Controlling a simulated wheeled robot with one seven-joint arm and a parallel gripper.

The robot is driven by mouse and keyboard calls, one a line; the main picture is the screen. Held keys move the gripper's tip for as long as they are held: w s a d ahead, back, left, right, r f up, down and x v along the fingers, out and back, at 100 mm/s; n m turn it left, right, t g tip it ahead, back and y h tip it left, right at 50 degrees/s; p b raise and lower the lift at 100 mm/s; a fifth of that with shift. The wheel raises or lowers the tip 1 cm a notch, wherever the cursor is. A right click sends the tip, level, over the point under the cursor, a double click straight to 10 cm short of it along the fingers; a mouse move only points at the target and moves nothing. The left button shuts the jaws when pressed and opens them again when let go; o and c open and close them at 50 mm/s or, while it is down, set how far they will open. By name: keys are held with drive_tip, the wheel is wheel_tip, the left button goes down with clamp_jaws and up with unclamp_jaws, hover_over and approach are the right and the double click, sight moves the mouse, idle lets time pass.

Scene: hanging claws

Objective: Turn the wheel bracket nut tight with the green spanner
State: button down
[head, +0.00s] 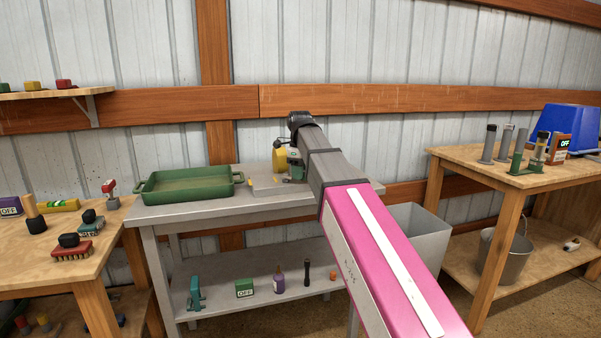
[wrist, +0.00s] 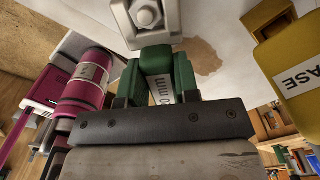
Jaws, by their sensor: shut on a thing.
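In the wrist view my gripper (wrist: 155,98) is shut on the green spanner (wrist: 130,82), whose handle carries a white label ending in "0 mm". At the top edge a pale metal head with a hexagonal nut (wrist: 148,14) inside it lies in line with the handle. I cannot tell how fully the spanner sits on the nut, and the upper part is cut off. In the head view my arm hides most of the gripper and the bracket; only a bit of green and grey shows beside it above the grey bench.
A yellow grease container (wrist: 298,68) stands close on the right in the wrist view, and beside my arm in the head view (head: 279,160). A green tray (head: 186,185) is on the grey bench (head: 160,216) to the left. Wooden tables (head: 490,172) with tools flank the bench.

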idle(0.3)
drive_tip(key=shift+s+a+m, duration=0.15)
drive_tip(key=shift+s+m, duration=0.1)
drive_tip(key=shift+m, duration=0.4)
drive_tip(key=shift+s+a+m, duration=0.15)
drive_tip(key=shift+s+m, duration=0.05)
drive_tip(key=shift+m, duration=0.45)
drive_tip(key=shift+s+a+m, duration=0.25)
drive_tip(key=shift+m, duration=0.55)
drive_tip(key=shift+w+d+n, duration=0.1)
drive_tip(key=shift+n, duration=0.2)
drive_tip(key=shift+d, duration=0.1)
drive_tip(key=shift+s+d, duration=1.75)
drive_tip(key=shift+r, duration=0.15)
